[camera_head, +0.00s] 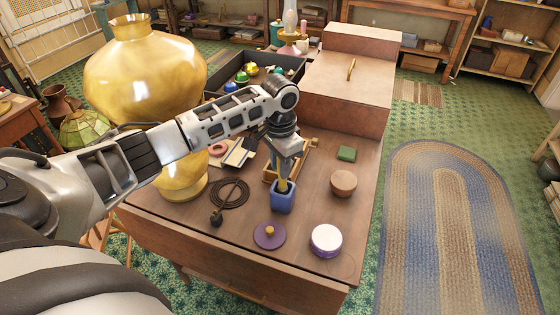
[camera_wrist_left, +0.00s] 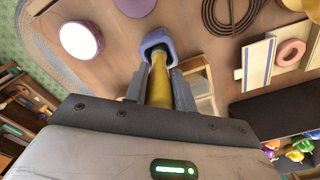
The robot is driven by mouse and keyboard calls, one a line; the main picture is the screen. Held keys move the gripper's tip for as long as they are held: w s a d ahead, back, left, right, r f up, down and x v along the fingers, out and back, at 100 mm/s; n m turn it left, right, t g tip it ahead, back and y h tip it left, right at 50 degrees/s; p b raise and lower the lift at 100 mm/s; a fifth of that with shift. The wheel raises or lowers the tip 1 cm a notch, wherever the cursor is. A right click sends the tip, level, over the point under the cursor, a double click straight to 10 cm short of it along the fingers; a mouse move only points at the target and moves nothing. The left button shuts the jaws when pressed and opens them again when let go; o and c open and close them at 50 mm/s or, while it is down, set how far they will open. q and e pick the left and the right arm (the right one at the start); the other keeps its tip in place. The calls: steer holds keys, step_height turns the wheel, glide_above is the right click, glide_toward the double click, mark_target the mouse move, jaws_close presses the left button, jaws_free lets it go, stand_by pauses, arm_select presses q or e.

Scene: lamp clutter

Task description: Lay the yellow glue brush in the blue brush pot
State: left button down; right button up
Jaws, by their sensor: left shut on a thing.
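The blue brush pot (camera_head: 283,199) stands upright on the wooden table, near the middle of its front part. My left gripper (camera_head: 285,172) points down just above the pot and is shut on the yellow glue brush (camera_head: 283,185). In the left wrist view the yellow brush (camera_wrist_left: 159,82) runs from between the fingers into the mouth of the blue pot (camera_wrist_left: 156,42). The brush's lower end is hidden inside the pot, so I cannot tell whether it touches the bottom. My right gripper is not in view.
A large brass vase (camera_head: 145,75) stands to the left. A purple disc (camera_head: 269,235), a white-topped round tin (camera_head: 326,240), a round wooden block (camera_head: 344,182) and a dark cord coil (camera_head: 230,194) lie around the pot. A wooden frame (camera_head: 306,158) is close behind it.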

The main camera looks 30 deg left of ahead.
arm_select(q)
steer(key=shift+f, duration=1.1)
steer(key=c, duration=1.2)
jaws_free()
steer(key=shift+o, duration=0.2)
steer(key=shift+r, duration=0.1)
steer(key=shift+r+p, duration=0.35)
steer(key=shift+r, duration=2.6)
steer(key=o, duration=0.6)
steer(key=shift+c, duration=0.2)
